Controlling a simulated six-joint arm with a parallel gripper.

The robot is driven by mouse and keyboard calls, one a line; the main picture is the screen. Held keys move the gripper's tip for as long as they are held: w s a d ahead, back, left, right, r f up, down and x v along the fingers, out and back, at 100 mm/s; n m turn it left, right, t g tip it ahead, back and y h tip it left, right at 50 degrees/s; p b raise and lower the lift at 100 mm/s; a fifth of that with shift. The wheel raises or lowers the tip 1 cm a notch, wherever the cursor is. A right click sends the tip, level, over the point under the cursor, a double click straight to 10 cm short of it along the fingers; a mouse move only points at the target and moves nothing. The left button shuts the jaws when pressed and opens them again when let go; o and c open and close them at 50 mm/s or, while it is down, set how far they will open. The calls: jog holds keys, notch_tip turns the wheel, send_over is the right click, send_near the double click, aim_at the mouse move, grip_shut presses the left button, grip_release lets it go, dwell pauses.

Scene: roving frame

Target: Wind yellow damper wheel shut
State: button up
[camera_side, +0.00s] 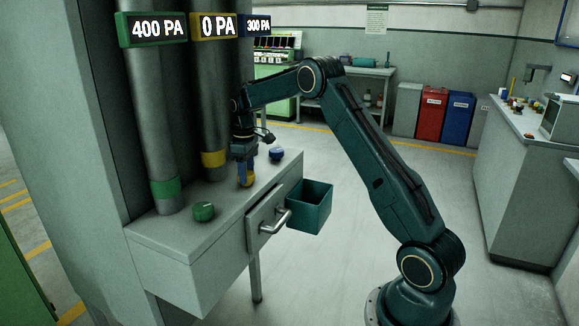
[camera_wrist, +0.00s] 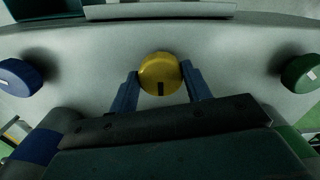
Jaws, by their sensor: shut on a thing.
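The yellow damper wheel (camera_side: 246,178) stands on the grey bench top, between a green wheel and a blue wheel. In the wrist view the yellow wheel (camera_wrist: 160,75) sits between my two fingers, with a dark mark on its near side. My gripper (camera_side: 245,172) reaches down over it from above. In the wrist view my gripper (camera_wrist: 160,88) is shut on the wheel, one finger on each side. The yellow-framed sign (camera_side: 213,26) on the yellow-banded duct reads 0 PA. In the side view the gripper partly hides the wheel.
The green wheel (camera_side: 204,211) and blue wheel (camera_side: 276,153) flank the yellow one. Vertical ducts (camera_side: 160,110) rise close behind. Signs read 400 PA (camera_side: 155,29) and 300 PA (camera_side: 258,25). A drawer handle (camera_side: 275,221) and teal bin (camera_side: 310,208) are at the bench front.

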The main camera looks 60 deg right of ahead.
jog(key=o, duration=1)
jog(key=shift+r, duration=0.2)
notch_tip(320, 180, up, 14)
jog(key=shift+f, duration=0.25)
jog(key=shift+a+r, duration=0.1)
